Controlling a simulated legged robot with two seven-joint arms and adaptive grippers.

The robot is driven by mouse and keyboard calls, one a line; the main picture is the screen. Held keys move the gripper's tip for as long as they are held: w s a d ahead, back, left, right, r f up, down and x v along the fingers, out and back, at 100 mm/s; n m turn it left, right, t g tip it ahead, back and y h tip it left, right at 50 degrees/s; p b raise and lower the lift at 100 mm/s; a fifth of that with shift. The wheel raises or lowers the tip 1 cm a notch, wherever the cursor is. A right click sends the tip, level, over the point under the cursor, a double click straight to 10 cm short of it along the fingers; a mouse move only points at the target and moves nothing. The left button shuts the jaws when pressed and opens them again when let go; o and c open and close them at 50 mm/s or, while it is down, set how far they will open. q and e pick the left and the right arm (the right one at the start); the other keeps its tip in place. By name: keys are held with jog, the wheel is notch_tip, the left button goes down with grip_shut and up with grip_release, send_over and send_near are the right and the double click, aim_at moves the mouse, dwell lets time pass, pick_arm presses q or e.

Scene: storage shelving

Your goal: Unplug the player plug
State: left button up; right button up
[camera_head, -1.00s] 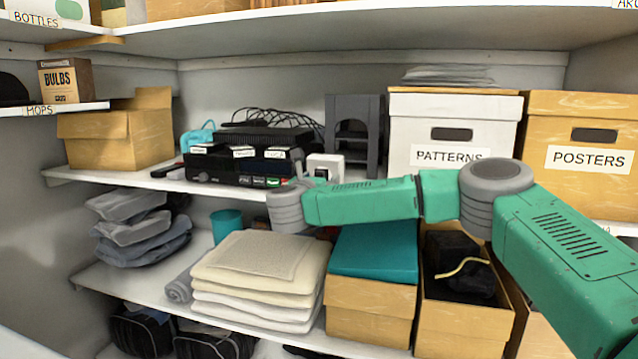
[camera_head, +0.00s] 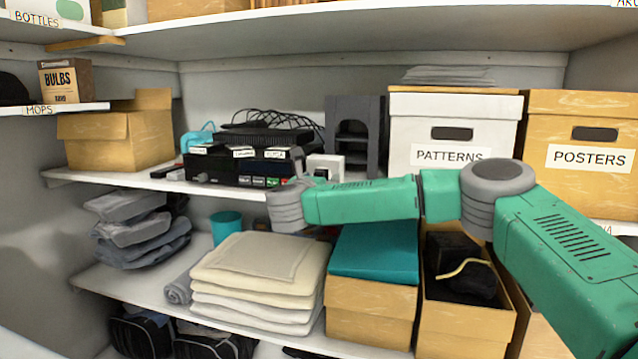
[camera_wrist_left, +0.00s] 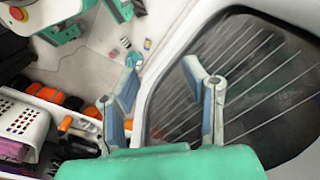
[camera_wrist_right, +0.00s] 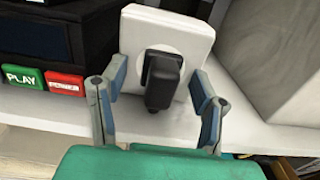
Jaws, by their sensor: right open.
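A black plug (camera_wrist_right: 162,78) sits in a round recess of a white socket block (camera_wrist_right: 190,38) in the right wrist view. The block also shows in the head view (camera_head: 327,161), beside the black player (camera_head: 235,165). Part of the player (camera_wrist_right: 50,38), with green PLAY and red labels, is left of the block. My right gripper (camera_wrist_right: 160,86) is open, one finger on each side of the plug; contact is unclear. My forearm hides most of this gripper in the head view. My left gripper (camera_wrist_left: 160,78) is open and empty, away from the shelf and absent from the head view.
Black cables (camera_head: 262,119) lie on and behind the stacked devices. A dark grey stand (camera_head: 355,135) and the white PATTERNS box (camera_head: 453,128) stand right of the socket. Folded towels (camera_head: 260,275) and a teal-lidded box (camera_head: 373,255) are on the shelf below.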

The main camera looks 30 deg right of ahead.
grip_shut()
jog(key=shift+s+a, duration=0.1)
jog(key=shift+a, duration=0.05)
jog(key=shift+b+v, duration=1.15)
jog(key=shift+v, duration=1.7)
jog(key=s+d+b, duration=0.4)
jog(key=s+d, duration=0.2)
jog(key=s, duration=0.1)
jog(key=shift+d, duration=0.25)
